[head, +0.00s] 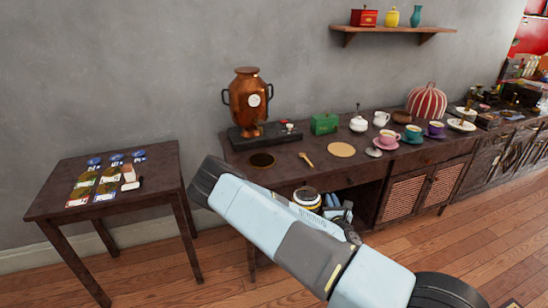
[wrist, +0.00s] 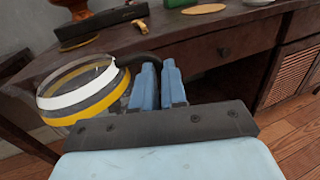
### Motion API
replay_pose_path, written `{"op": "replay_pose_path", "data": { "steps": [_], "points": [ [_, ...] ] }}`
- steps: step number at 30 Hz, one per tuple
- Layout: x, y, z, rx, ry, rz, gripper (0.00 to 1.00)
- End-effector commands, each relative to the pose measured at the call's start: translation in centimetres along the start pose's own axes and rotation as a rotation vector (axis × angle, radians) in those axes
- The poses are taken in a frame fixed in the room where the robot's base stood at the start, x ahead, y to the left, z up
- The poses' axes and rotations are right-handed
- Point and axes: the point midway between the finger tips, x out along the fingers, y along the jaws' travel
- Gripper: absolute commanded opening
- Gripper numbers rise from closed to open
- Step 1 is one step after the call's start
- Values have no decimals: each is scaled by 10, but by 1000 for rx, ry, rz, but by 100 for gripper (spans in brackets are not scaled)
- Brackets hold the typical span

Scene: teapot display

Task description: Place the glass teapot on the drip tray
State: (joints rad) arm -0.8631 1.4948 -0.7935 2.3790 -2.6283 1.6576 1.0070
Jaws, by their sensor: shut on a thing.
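The glass teapot (head: 307,197) has a white and a yellow band and hangs in front of the dark sideboard, below its top. In the wrist view the teapot (wrist: 75,92) is at the left, clear glass, with a dark handle. My gripper (head: 338,208) is at the teapot's right side. Its blue fingers (wrist: 158,82) are shut on the handle; the exact contact is partly hidden. A dark round disc (head: 262,160) on the sideboard top, in front of the copper samovar (head: 247,98), looks like the drip tray. Nothing stands on it.
A green box (head: 324,124), white pots and coloured cups stand behind and further right. The sideboard's front edge (head: 300,179) is above the teapot. A small table (head: 130,171) with cards stands left.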

Motion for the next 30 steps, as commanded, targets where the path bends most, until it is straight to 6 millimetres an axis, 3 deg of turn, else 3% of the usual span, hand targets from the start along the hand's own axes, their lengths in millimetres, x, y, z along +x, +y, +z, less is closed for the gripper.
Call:
{"op": "replay_pose_path", "data": {
  "steps": [12, 16, 30],
  "points": [
    [0, -14, 1, -1, -1, -19, 0],
    [-1, -10, 3, 2, -1, -16, 0],
    [-17, 73, 41, 5, 3, 74, 0]
  ]
}}
